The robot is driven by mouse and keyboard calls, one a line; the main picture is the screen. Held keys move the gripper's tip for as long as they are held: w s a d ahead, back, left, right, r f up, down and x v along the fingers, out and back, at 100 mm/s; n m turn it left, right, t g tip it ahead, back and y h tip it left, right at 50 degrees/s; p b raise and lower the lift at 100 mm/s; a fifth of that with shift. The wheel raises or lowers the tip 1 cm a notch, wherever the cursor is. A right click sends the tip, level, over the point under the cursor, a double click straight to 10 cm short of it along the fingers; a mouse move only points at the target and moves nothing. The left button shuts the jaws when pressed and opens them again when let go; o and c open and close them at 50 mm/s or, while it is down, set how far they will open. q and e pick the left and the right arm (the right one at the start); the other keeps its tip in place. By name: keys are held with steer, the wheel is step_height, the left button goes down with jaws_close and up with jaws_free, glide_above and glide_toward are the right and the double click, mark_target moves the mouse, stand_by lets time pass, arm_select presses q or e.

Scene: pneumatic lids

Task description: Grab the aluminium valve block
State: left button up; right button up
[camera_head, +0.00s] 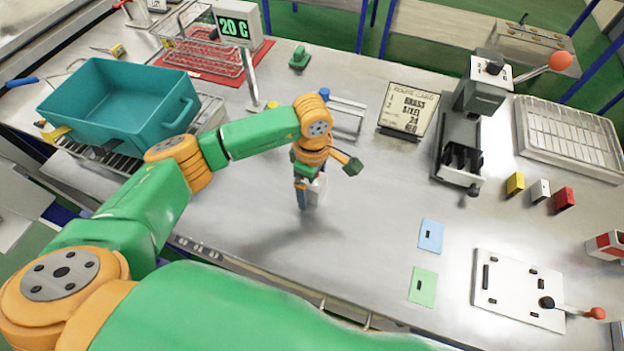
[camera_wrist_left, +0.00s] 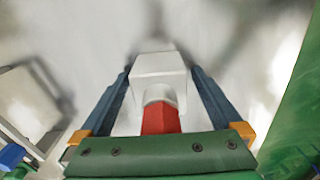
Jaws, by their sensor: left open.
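A pale silver-grey block with a red part, apparently the aluminium valve block (camera_wrist_left: 160,68), is between the fingers of my left gripper (camera_wrist_left: 160,85) in the left wrist view. Its pale end points away from the palm and its red part is nearer the palm. The fingers are open, one along each side; I cannot tell whether either touches it. In the head view my left gripper (camera_head: 306,193) points down over the middle of the bench, and a pale bit of the block (camera_head: 319,186) shows beside the fingers. My right gripper is not in view.
A teal bin (camera_head: 118,105) stands on a rack at the left. A route card (camera_head: 408,108) and a lever press (camera_head: 470,120) are behind and right. Yellow, white and red small blocks (camera_head: 540,190) sit at the right. Blue (camera_head: 431,236) and green plates lie flat. The bench around the gripper is clear.

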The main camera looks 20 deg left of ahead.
arm_select(q)
jaws_close()
stand_by(0.3)
